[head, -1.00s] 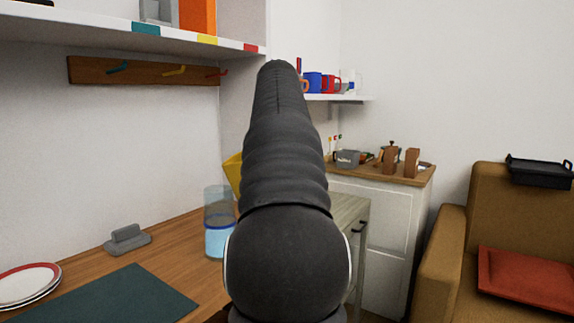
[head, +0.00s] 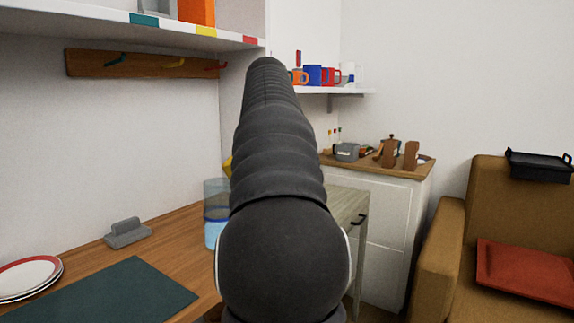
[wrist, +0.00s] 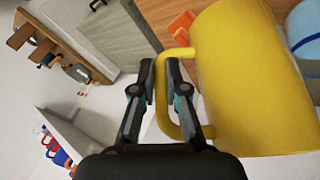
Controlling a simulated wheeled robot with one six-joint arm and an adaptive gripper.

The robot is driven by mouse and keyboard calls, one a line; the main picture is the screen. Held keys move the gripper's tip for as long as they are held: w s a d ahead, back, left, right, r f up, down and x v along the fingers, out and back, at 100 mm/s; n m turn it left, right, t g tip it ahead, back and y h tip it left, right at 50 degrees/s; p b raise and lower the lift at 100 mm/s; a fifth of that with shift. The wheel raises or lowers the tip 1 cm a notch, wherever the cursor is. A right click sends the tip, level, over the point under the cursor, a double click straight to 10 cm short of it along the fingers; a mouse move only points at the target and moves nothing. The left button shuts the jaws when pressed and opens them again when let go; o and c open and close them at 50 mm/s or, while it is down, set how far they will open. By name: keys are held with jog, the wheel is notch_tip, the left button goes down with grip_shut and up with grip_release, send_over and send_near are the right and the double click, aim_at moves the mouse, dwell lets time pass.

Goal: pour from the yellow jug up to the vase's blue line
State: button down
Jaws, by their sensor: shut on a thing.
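The yellow jug (wrist: 255,80) fills the right of the wrist view. My gripper (wrist: 160,80) is shut on its handle (wrist: 164,110). In the head view only a small yellow sliver of the jug (head: 227,166) shows behind my arm; I cannot tell its exact tilt there. The clear vase (head: 215,200) stands on the wooden counter, left of my arm, partly covered by it. Light blue liquid shows in its lower part; its level against the line is unclear. The vase also shows at the wrist view's upper right corner (wrist: 304,22), with its blue line (wrist: 306,41). No stream is visible.
A green mat (head: 110,292), red-rimmed plates (head: 30,277) and a grey block-like object (head: 127,232) lie on the counter to the left. A shelf with mugs (head: 315,76) hangs behind. A white cabinet (head: 385,225) and a brown armchair (head: 445,240) stand at right.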

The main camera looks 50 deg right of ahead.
jog(key=shift+a+r+n+g+h, duration=0.1)
jog(key=shift+r+n+g+h, duration=0.1)
jog(key=shift+r+h, duration=0.6)
jog(key=shift+a+r+n+g+h, duration=0.15)
jog(key=shift+r+h, duration=0.25)
jog(key=shift+r, duration=0.65)
jog(key=shift+w+r, duration=0.1)
jog(key=shift+w+a+r+n+g+h+b, duration=0.1)
jog(key=shift+a+r+n+g+h+b, duration=0.1)
jog(key=shift+r+h+b, duration=0.4)
jog(key=shift+w+a+r+n+g+h+b, duration=0.1)
jog(key=shift+a+r+g+h+b, duration=0.1)
jog(key=shift+r+h+b, duration=0.4)
jog(key=shift+a+r, duration=0.1)
jog(key=shift+r, duration=0.2)
jog(key=shift+w+a+r+g+h+b, duration=0.1)
jog(key=shift+a+r+g+h+b, duration=0.15)
jog(key=shift+r+h+b, duration=0.25)
jog(key=shift+r+p, duration=0.1)
jog(key=shift+p, duration=0.2)
